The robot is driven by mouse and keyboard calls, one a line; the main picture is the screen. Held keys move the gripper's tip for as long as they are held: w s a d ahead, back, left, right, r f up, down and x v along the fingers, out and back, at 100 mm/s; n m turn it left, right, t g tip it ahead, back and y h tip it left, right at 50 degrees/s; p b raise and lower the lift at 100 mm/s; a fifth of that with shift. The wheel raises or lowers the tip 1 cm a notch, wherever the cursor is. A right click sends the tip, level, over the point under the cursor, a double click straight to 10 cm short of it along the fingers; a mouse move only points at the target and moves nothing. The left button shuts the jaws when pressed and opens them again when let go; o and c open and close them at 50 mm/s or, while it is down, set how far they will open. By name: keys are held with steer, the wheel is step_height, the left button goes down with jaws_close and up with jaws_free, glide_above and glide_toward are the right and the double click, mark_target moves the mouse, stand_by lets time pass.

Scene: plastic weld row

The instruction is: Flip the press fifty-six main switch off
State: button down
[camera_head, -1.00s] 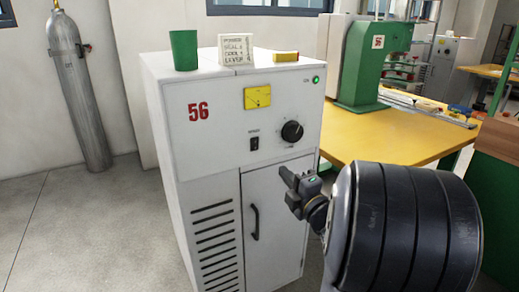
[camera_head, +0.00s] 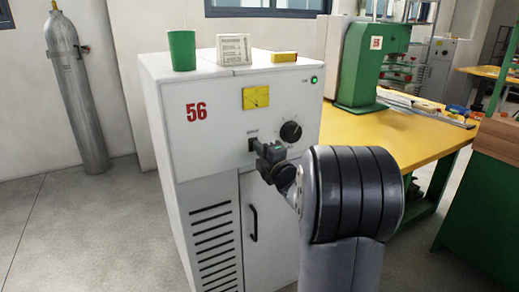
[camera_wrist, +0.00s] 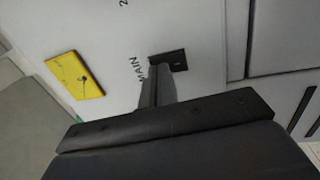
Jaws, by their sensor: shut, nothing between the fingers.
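The press fifty-six cabinet (camera_head: 220,140) is white with a red "56" on its front. Its main switch (camera_head: 252,144) is a small black plate, now partly hidden by my gripper (camera_head: 262,150). In the wrist view the switch (camera_wrist: 175,60) sits beside the word "MAIN". My gripper (camera_wrist: 158,78) is shut and empty, with its fingertips at or just in front of the switch's edge. I cannot tell whether they touch it, nor which way the rocker is tipped. A green lamp (camera_head: 314,80) glows at the panel's upper right.
A green cup (camera_head: 182,50), a framed card (camera_head: 234,48) and a yellow box (camera_head: 284,57) stand on top. A yellow table (camera_head: 380,140) is at right.

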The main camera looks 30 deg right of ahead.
steer(key=shift+w+r, duration=0.1)
steer(key=shift+w, duration=0.05)
steer(key=p, duration=0.1)
steer(key=r+g+p, duration=0.1)
steer(key=p, duration=0.1)
steer(key=shift+w+r, duration=0.1)
steer(key=shift+w, duration=0.15)
steer(key=shift+f, duration=0.25)
steer(key=shift+s+b, duration=0.1)
steer(key=shift+b, duration=0.25)
